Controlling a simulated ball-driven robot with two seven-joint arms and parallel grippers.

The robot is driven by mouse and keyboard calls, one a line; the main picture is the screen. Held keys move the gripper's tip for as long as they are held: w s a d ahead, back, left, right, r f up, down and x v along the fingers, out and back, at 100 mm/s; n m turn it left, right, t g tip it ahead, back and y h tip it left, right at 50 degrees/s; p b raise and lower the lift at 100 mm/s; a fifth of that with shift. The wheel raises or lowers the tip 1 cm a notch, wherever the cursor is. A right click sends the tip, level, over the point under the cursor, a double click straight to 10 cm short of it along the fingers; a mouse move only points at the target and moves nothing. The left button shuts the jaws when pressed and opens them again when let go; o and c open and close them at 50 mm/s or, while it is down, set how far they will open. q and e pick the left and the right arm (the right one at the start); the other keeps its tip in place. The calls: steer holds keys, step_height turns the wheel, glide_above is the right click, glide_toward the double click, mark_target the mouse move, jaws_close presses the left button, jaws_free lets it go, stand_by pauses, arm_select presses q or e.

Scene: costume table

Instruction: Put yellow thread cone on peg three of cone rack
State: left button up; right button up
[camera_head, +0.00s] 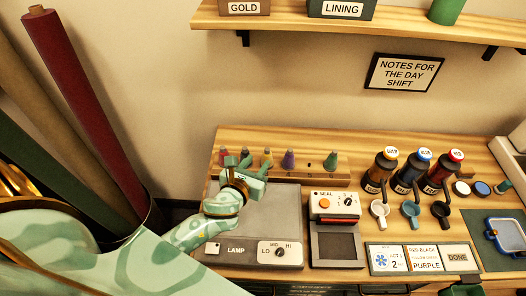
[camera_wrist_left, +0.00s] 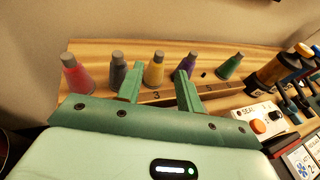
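The yellow thread cone (camera_wrist_left: 154,68) stands upright on the wooden cone rack (camera_wrist_left: 150,96), behind the label 3 in the left wrist view. In the head view the yellow cone (camera_head: 267,157) shows just right of my left gripper (camera_head: 238,163). The rack (camera_head: 340,173) runs along the back of the table. My left gripper is open in the wrist view (camera_wrist_left: 160,88), its green fingers apart with nothing between their tips. The yellow cone shows beyond the gap; I see no contact. My right gripper is not in view.
A bare spot (camera_wrist_left: 204,74) lies between purple and green. The lamp panel (camera_head: 270,215), seal box (camera_head: 334,206) and bottles (camera_head: 380,170) stand in front and right.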

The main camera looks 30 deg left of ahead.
arm_select(q)
steer(key=v, duration=0.3)
